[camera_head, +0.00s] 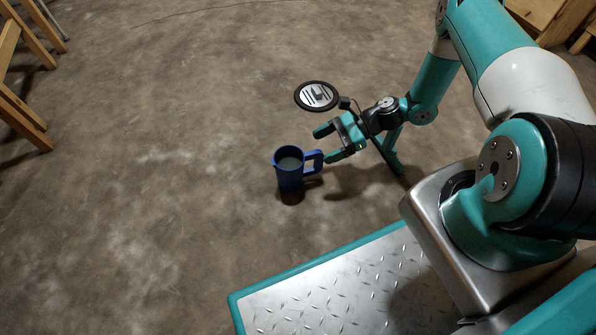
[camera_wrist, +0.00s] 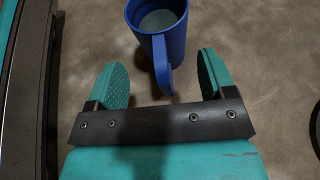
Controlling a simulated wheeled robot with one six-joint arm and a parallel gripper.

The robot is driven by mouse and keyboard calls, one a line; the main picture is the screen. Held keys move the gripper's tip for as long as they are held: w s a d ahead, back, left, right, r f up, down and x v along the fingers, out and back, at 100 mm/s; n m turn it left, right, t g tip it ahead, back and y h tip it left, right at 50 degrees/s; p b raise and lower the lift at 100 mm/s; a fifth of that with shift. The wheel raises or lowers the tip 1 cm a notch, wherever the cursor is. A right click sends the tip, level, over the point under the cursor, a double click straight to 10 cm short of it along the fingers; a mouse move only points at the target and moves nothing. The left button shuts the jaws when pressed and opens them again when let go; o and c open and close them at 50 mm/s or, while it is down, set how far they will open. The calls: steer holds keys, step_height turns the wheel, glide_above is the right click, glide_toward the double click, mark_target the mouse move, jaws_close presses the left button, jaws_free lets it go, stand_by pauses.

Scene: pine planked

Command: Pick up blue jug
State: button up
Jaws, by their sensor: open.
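The blue jug (camera_head: 287,174) stands upright on the floor in the head view, left of my gripper (camera_head: 329,143). Its handle points right, toward my gripper. In the wrist view the jug (camera_wrist: 170,40) is at the top centre, with its handle toward me. My gripper (camera_wrist: 158,82) is open there, with one teal finger on each side of the handle's near end. The jug's body lies beyond the fingertips. The fingers appear apart from the handle. The inside of the jug looks greyish.
A black-rimmed disc (camera_head: 317,96) with a pale striped face shows just behind my gripper. Wooden furniture legs (camera_head: 22,110) stand at the left, and wooden furniture (camera_head: 545,18) stands at the top right. The brown floor (camera_head: 150,200) around the jug is clear.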

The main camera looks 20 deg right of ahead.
mark_target(310, 153)
steer(key=b+x, duration=0.3)
steer(key=x, duration=0.1)
steer(key=shift+s+a+f+b, duration=0.1)
steer(key=shift+f+b, duration=0.1)
steer(key=shift+b, duration=0.15)
steer(key=shift+a, duration=0.5)
jaws_close()
